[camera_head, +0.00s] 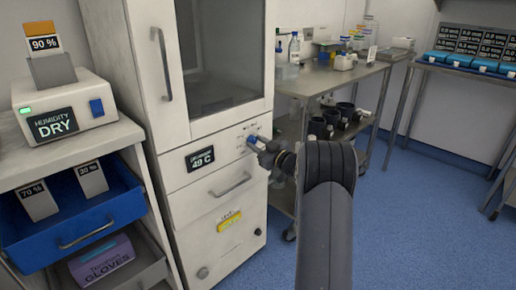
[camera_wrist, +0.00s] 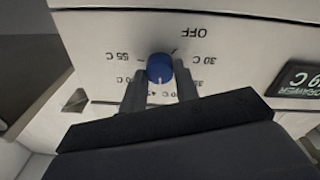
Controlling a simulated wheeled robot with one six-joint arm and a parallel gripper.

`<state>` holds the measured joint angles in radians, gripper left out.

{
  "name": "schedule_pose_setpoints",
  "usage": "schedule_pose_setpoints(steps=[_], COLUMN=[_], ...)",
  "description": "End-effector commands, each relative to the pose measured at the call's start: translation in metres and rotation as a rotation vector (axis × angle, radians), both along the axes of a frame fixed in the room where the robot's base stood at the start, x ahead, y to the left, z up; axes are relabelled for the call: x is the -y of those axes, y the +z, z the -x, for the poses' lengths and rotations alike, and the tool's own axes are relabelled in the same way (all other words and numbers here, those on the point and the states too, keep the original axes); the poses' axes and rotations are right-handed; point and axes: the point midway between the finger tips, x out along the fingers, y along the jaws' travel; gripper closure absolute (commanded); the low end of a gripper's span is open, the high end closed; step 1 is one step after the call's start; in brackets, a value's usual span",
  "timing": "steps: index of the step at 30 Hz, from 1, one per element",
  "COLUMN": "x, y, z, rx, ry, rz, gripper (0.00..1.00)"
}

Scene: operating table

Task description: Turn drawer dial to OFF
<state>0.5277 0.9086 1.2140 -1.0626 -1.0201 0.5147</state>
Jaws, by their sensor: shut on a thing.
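The blue drawer dial (camera_wrist: 160,67) sits on the white cabinet panel, ringed by printed temperatures and the word OFF (camera_wrist: 185,34). The wrist view shows the panel upside down, with OFF at upper right, 30 C at right and 55 C at left. The lower labels are partly hidden by my gripper. My gripper (camera_wrist: 160,82) has its two dark fingers on either side of the dial, shut on it. A small pale mark shows on the dial's lower part; its exact setting is hard to read. In the head view the dial (camera_head: 251,140) is at my gripper's tip.
The drawer display (camera_head: 200,158) left of the dial reads about 49 C. A drawer handle (camera_head: 230,184) is below, and a glass-door cabinet (camera_head: 220,55) above. A steel trolley (camera_head: 335,80) stands to the right. Blue floor (camera_head: 430,210) is open at right.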

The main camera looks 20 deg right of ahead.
Motion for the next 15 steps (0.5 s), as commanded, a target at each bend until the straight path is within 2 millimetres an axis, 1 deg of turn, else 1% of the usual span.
schedule_pose_setpoints(steps=[1,15], x=[0.0005,0.0015], y=[-0.0035,-0.0037], z=[0.0002,-0.0002], rx=[0.014,0.167], ry=[0.000,-0.001], rz=[0.042,0.461], gripper=[0.94,0.94])
